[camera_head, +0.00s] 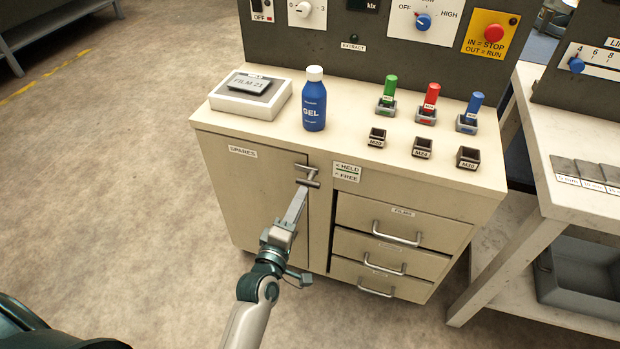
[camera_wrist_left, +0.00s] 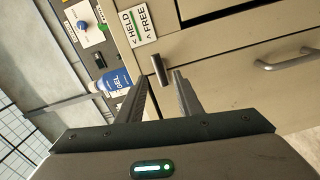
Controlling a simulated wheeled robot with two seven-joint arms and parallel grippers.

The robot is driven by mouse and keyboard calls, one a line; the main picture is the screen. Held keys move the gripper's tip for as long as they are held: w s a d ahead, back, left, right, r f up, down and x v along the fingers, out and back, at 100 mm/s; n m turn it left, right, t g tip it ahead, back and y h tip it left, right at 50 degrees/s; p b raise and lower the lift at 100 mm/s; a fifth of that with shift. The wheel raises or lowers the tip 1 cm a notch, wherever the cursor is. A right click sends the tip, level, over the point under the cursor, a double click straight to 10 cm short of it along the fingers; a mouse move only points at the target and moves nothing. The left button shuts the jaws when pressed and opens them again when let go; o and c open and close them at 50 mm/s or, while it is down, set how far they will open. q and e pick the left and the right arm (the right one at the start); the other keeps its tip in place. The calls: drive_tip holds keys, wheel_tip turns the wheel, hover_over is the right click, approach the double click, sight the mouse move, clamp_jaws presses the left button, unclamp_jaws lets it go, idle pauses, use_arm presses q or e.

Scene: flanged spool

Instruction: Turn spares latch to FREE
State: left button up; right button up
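The spares latch (camera_head: 307,173) is a small grey metal handle at the upper right edge of the cream SPARES door (camera_head: 255,195). In the left wrist view the latch bar (camera_wrist_left: 158,70) lies across the door edge, on the HELD line rather than upright. A HELD/FREE label (camera_head: 346,172) is just right of it; it also shows in the left wrist view (camera_wrist_left: 140,26). My left gripper (camera_head: 304,188) is at the latch. In the wrist view its fingers (camera_wrist_left: 160,82) are apart, one on each side of the bar; contact cannot be told. My right gripper is out of view.
On the cabinet top (camera_head: 350,155) stand a blue GEL bottle (camera_head: 314,104), a film box (camera_head: 250,98), and coloured plugs with small sockets. Drawers with handles (camera_head: 398,234) are right of the latch. The floor at left is clear.

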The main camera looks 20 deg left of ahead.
sight(307, 185)
use_arm(q)
drive_tip(key=w, duration=0.8)
drive_tip(key=shift+w+d, duration=0.15)
drive_tip(key=shift+w, duration=0.2)
